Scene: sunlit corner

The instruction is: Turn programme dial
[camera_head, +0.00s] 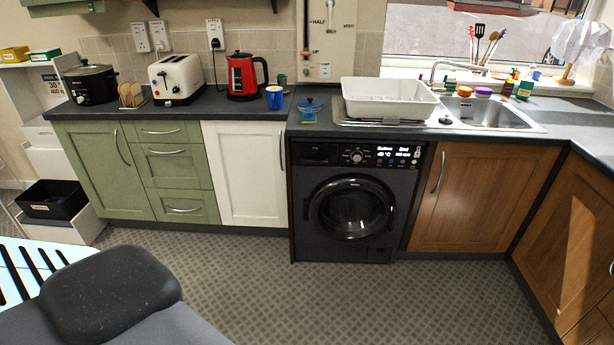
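A black washing machine (345,204) stands under the dark worktop, between a white cupboard door and a brown wooden one. Its programme dial (357,156) is a small round knob in the middle of the top panel, with a lit display (398,154) to its right. The dial's pointer mark is too small to read. The round door (352,208) below it looks closed. Neither of my grippers shows in the head view, and nothing touches the dial.
Patterned floor (290,300) in front of the machine is clear. The worktop (190,112) holds a red kettle (242,78), a toaster (176,79) and a white basin (388,98). A dark rounded shape (110,288) fills the lower left.

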